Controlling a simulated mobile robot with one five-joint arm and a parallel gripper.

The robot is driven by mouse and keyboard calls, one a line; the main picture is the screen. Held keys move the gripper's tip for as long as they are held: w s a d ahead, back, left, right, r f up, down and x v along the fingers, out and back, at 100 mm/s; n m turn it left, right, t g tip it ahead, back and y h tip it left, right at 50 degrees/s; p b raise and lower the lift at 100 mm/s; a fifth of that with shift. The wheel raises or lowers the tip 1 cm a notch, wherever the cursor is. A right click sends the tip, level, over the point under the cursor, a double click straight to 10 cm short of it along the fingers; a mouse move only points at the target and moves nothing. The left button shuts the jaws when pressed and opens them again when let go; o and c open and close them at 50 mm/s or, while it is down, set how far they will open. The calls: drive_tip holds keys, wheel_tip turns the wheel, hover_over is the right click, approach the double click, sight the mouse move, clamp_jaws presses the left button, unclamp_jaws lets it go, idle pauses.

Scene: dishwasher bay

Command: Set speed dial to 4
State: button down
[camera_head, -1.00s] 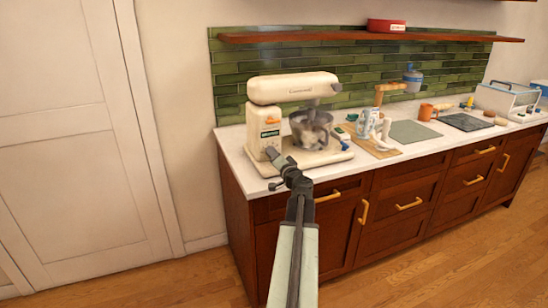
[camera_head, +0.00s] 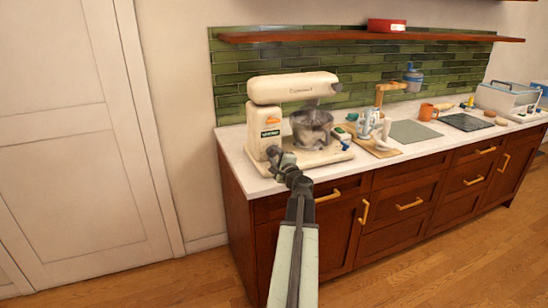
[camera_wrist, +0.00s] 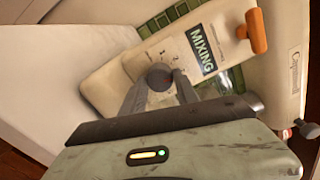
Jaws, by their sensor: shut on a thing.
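The cream stand mixer (camera_head: 292,92) stands at the left end of the white counter, with a grey bowl (camera_head: 312,127) under its head. Its dark round speed dial (camera_wrist: 160,77) shows in the wrist view on the cream column, below a dark "MIXING" label (camera_wrist: 201,49). Small numerals sit around the dial, but its pointer setting is not clear to me. My gripper (camera_wrist: 161,88) is shut on the dial, one finger on each side of it. In the head view my gripper (camera_head: 272,156) is at the front of the mixer column.
An orange lever (camera_wrist: 257,31) is on the mixer above the label. Right of the mixer are a wooden board (camera_head: 383,153) with white and blue items, an orange mug (camera_head: 427,112) and a dark slab (camera_head: 465,122). A shelf (camera_head: 370,37) runs above.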

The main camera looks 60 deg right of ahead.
drive_tip(key=m, duration=0.3)
drive_tip(key=shift+w+m, duration=0.15)
drive_tip(key=shift+m, duration=1.95)
drive_tip(key=c, duration=0.9)
unclamp_jaws()
drive_tip(key=shift+a, duration=0.1)
drive_tip(key=v, duration=0.8)
drive_tip(key=shift+w, duration=0.1)
